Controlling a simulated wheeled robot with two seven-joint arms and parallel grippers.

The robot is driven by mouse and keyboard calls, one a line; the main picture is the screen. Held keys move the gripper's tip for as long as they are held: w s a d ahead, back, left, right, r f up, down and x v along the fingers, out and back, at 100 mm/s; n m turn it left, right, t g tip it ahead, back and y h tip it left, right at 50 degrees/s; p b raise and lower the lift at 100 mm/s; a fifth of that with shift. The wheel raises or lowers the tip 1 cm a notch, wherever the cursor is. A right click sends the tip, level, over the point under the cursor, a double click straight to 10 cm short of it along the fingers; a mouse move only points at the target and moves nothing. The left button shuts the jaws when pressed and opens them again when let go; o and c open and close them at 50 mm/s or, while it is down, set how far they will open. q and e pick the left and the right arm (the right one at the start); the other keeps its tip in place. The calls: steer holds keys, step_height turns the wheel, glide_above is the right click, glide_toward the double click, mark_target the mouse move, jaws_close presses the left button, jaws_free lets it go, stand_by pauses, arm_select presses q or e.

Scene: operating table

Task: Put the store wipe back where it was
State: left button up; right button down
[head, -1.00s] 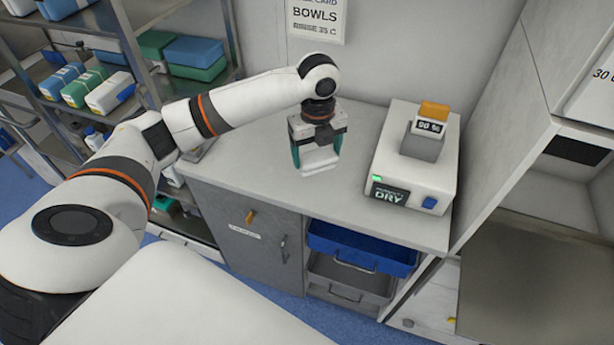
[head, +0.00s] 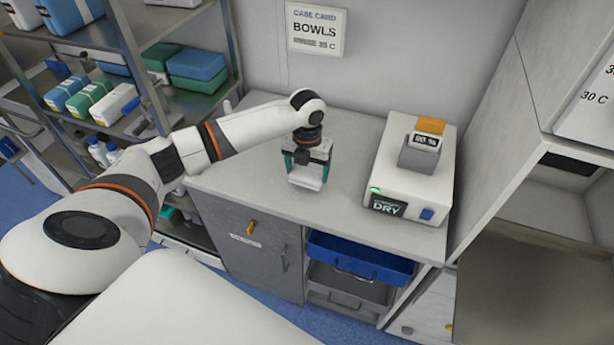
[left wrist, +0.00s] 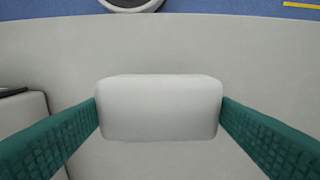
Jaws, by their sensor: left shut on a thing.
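The store wipe (left wrist: 159,107) is a white, rounded block, seen large in the left wrist view between two green finger pads. In the head view the wipe (head: 305,180) shows as a pale block under my left gripper (head: 306,170). My left gripper is shut on the wipe, with one pad at each short end. It points down over the grey counter (head: 260,195), left of the dryer box. I cannot tell whether the wipe touches the counter. My right gripper is not in view.
A white dryer box (head: 410,170) marked DRY stands on the counter's right. Below are a grey cabinet door (head: 250,250), a blue drawer (head: 360,255) and a grey tray. A metal shelf rack (head: 125,50) with packs stands at the left. The counter is clear around my gripper.

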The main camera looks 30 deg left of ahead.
mark_target(307, 173)
arm_select(q)
step_height(307, 173, down, 3)
steer(key=shift+f+p, duration=0.1)
steer(key=shift+p, duration=0.35)
steer(key=shift+f, duration=0.2)
steer(key=shift+f, duration=0.1)
steer(key=o, duration=0.9)
steer(key=shift+r, duration=0.25)
step_height(307, 173, up, 12)
steer(key=shift+f+b, duration=0.1)
steer(key=shift+b, duration=1.1)
